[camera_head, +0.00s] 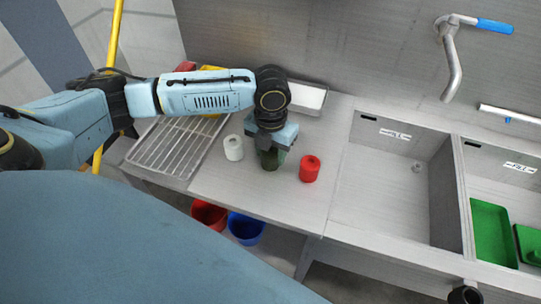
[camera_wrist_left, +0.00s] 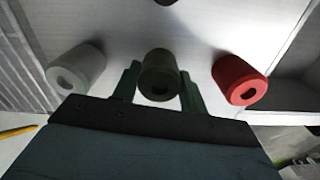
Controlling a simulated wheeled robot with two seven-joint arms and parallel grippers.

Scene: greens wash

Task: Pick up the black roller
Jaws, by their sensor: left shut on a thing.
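The black roller (camera_wrist_left: 158,76) is a short dark cylinder with a hole in its end. In the head view the black roller (camera_head: 269,160) stands on the steel counter (camera_head: 255,200), partly hidden by my gripper. My left gripper (camera_head: 271,150) points down over it; in the left wrist view its two green fingers (camera_wrist_left: 158,84) are on either side of the roller, shut on it. I cannot tell whether the roller is lifted off the counter. My right gripper is not clearly in view.
A white roller (camera_head: 233,148) stands close on the left and a red roller (camera_head: 309,168) close on the right. A wire rack (camera_head: 172,150) lies at the left. Sink basins (camera_head: 385,195) are at the right, one with green trays (camera_head: 490,232). A white tray (camera_head: 308,97) is behind.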

